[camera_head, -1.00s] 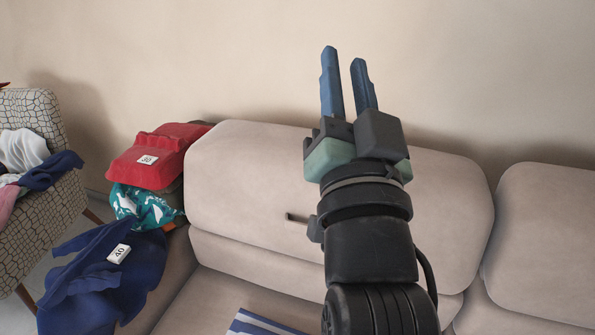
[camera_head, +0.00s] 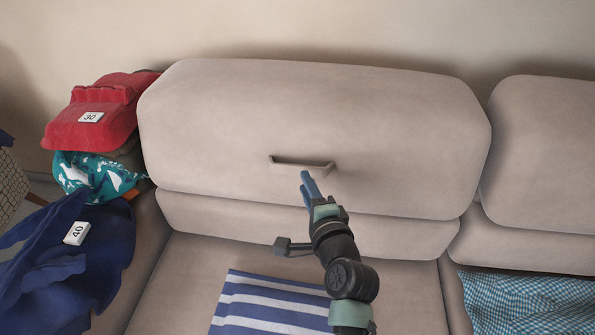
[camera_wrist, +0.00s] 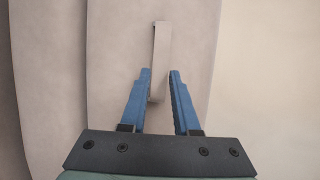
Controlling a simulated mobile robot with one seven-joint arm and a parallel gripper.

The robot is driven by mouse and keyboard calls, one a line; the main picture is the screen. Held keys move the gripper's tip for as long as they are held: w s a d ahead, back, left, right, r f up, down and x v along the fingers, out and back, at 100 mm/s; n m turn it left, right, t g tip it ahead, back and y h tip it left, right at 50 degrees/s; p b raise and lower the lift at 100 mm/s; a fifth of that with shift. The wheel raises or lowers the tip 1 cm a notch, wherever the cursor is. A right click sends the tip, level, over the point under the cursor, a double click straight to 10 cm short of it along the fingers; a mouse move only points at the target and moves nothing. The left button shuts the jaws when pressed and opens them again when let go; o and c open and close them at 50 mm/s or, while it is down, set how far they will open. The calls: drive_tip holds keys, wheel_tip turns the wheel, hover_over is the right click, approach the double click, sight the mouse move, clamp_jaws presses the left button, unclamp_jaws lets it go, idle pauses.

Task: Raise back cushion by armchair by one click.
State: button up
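The beige back cushion (camera_head: 390,120) nearest the armchair is upright at the back of the sofa. A strap-like handle (camera_head: 302,167) runs across its front. My gripper (camera_head: 306,178) is just below and in front of the handle, with its blue fingers pointing at it. In the wrist view the handle (camera_wrist: 160,50) stands lengthwise ahead of my gripper (camera_wrist: 160,75), and its lower end shows between the two fingertips. The fingers are apart with a gap between them. I cannot tell whether they touch the handle. The armchair (camera_head: 8,185) shows only at the left edge.
A red garment (camera_head: 95,112) and a teal patterned cloth (camera_head: 88,172) are piled at the sofa's left arm, with a navy cloth (camera_head: 75,260) below. A striped cloth (camera_head: 265,305) lies on the seat. A blue checked cloth (camera_head: 530,305) lies at right. Another back cushion (camera_head: 550,150) stands beside.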

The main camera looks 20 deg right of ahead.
sight(298, 171)
drive_tip(key=shift+w+a+f+b, duration=0.1)
drive_tip(key=shift+w+f+b, duration=0.1)
drive_tip(key=shift+w, duration=0.85)
drive_tip(key=shift+w+d+f+b, duration=0.1)
drive_tip(key=shift+w+f+b, duration=0.05)
drive_tip(key=shift+w, duration=0.9)
drive_tip(key=shift+w+a+f+b, duration=0.1)
drive_tip(key=shift+w+f+b, duration=0.1)
drive_tip(key=shift+w, duration=0.85)
drive_tip(key=shift+c, duration=0.3)
clamp_jaws()
drive_tip(key=shift+f, duration=0.1)
